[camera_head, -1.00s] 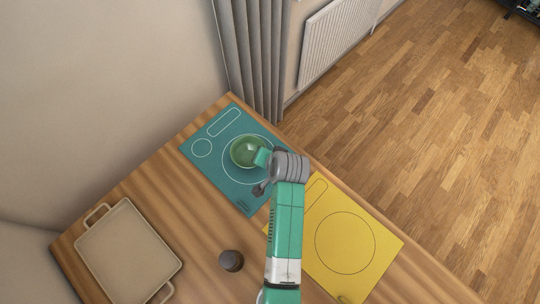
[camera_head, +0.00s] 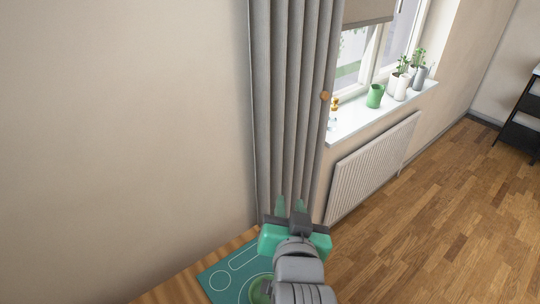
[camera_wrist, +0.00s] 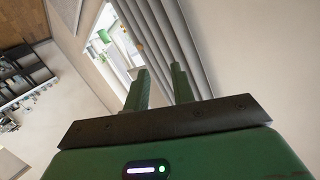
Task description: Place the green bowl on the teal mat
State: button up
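The green bowl (camera_head: 259,289) shows only in part at the bottom of the head view, partly hidden behind my arm. It sits on the teal mat (camera_head: 218,283), within the large circle drawn there. My gripper (camera_head: 290,204) is raised above and beyond the bowl, apart from it, with its fingers pointing up toward the curtain. In the wrist view my gripper (camera_wrist: 160,85) shows two green fingers spread apart with nothing between them.
A grey curtain (camera_head: 290,110) hangs behind my gripper. A white radiator (camera_head: 372,165) is under the windowsill (camera_head: 380,112), which holds a green cup (camera_head: 375,96) and potted plants. The wooden table (camera_head: 180,291) shows only at the bottom edge.

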jog(key=s+a+r+n+t, duration=0.1)
jog(key=s+r+t, duration=0.2)
jog(key=r, duration=0.6)
jog(key=s+a+r+n+t, duration=0.1)
jog(key=s+r+t, duration=0.2)
jog(key=s+r, duration=0.5)
jog(key=s+a+r+n+t, duration=0.1)
jog(key=s+r, duration=0.4)
jog(key=r, duration=0.6)
jog(key=shift+s+a+r+t, duration=0.25)
jog(key=shift+a+t, duration=0.25)
jog(key=shift+t, duration=0.7)
jog(key=shift+f, duration=0.1)
